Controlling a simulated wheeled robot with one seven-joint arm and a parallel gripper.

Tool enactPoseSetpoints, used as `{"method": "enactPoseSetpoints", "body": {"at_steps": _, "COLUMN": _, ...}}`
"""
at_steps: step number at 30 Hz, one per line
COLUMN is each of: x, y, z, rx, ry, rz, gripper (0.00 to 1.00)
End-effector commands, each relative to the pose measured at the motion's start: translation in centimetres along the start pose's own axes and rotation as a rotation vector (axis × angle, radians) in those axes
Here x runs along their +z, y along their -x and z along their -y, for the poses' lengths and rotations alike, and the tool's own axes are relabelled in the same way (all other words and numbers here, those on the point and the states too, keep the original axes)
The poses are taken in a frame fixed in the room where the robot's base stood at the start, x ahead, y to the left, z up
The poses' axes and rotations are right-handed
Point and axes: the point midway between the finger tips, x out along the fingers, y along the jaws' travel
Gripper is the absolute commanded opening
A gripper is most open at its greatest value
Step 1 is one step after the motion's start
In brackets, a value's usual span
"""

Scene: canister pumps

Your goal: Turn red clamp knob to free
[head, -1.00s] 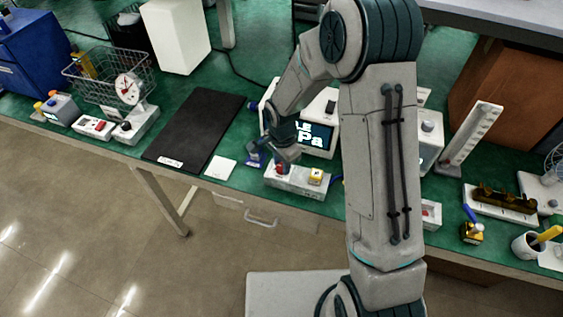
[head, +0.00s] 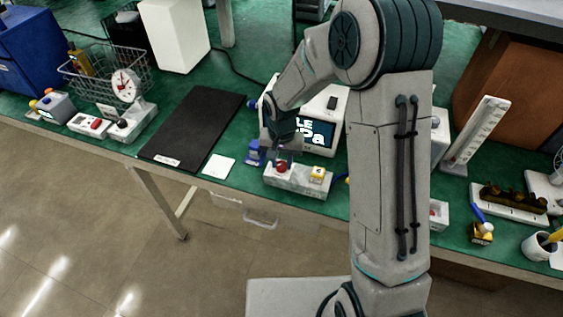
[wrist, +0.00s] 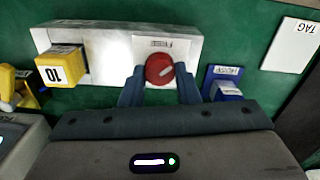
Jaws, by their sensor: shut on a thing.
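A label by the knob, upside down in the wrist view, appears to read FREE. My gripper (wrist: 160,77) has its two blue fingers on either side of the knob, shut on it. In the head view the knob (head: 282,169) shows red just below my gripper (head: 281,160) at the block's left end.
A yellow block marked 10 (wrist: 62,68) sits on the metal block's other end. A white tag card (wrist: 292,45) lies nearby. A display box (head: 318,135) stands behind.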

Motion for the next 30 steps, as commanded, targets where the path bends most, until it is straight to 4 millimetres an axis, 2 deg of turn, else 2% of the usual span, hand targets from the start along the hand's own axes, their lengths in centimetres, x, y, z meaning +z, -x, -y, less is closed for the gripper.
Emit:
{"method": "enactPoseSetpoints", "body": {"at_steps": 18, "x": -0.09, "y": 0.12, "z": 0.2, "rx": -0.001, "ry": 0.567, "rz": -0.005, "gripper": 0.06}}
{"method": "enactPoseSetpoints", "body": {"at_steps": 30, "x": -0.08, "y": 0.16, "z": 0.24, "rx": -0.001, "ry": 0.788, "rz": -0.005, "gripper": 0.06}}
